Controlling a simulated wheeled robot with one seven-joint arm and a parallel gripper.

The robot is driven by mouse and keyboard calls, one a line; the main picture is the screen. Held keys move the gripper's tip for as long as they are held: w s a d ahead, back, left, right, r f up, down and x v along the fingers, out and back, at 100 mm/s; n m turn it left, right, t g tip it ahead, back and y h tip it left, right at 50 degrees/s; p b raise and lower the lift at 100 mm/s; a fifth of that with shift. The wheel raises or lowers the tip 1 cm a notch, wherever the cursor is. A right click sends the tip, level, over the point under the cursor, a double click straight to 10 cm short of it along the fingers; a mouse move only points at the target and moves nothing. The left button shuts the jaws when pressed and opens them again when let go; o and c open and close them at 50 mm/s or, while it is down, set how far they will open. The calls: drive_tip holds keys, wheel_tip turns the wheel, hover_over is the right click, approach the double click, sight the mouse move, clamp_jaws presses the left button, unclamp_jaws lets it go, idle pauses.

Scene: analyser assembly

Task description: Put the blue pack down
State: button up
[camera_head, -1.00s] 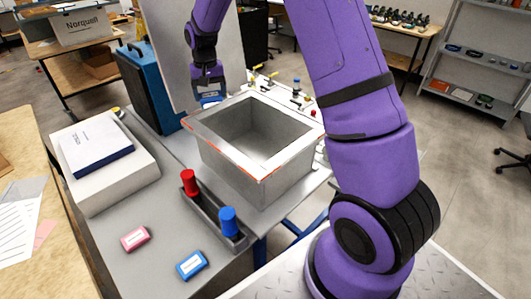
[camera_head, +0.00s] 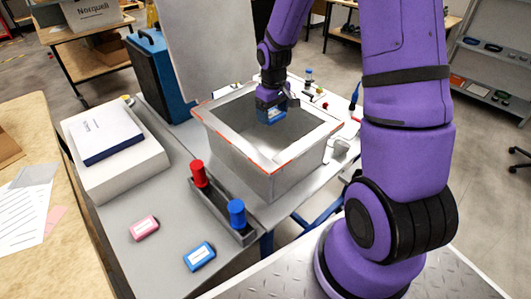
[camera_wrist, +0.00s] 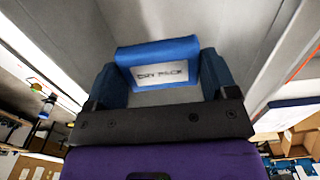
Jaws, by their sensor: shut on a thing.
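My gripper (camera_head: 272,104) is over the opening of the grey open-topped box (camera_head: 240,163), near its far side. It is shut on a blue pack (camera_head: 270,117), which hangs below the fingers, around or just under the rim height. In the wrist view the blue pack (camera_wrist: 157,51) sits between the two finger pads, with a white label that seems to read "DRY PACK". Its lower side is hidden there. A second blue pack (camera_head: 199,257) with a white label lies flat on the grey bench top, beside a pink pack (camera_head: 144,228).
A narrow grey tray (camera_head: 217,211) with a red-capped (camera_head: 198,174) and a blue-capped (camera_head: 237,213) bottle stands against the box's near left. A white unit (camera_head: 115,164) with a booklet (camera_head: 106,135) is at left. A tall grey panel (camera_head: 210,50) rises behind the box.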

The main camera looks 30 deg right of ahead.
wheel_tip(320, 180, down, 17)
drive_tip(key=shift+w+r, duration=0.1)
drive_tip(key=shift+w, duration=0.05)
idle(0.7)
drive_tip(key=o, duration=0.8)
drive_tip(key=shift+o, duration=0.2)
wheel_tip(320, 180, up, 12)
wheel_tip(320, 180, up, 12)
drive_tip(key=t, duration=0.1)
hover_over(271, 156)
drive_tip(key=s+a, duration=0.2)
drive_tip(key=s, duration=0.1)
drive_tip(key=shift+w+d+f+h, duration=0.1)
drive_tip(key=shift+w+f+h, duration=0.1)
drive_tip(key=shift+w+h, duration=0.1)
drive_tip(key=s+a+r+m+t, duration=0.1)
drive_tip(key=s+a+r+t, duration=0.1)
drive_tip(key=s+r, duration=0.8)
drive_tip(key=s+a+r+m+t, duration=0.1)
drive_tip(key=s+a+r, duration=0.3)
drive_tip(key=s+r, duration=0.7)
drive_tip(key=s+t, duration=0.1)
drive_tip(key=s, duration=0.1)
drive_tip(key=shift+s+r, duration=0.3)
drive_tip(key=shift+s, duration=0.05)
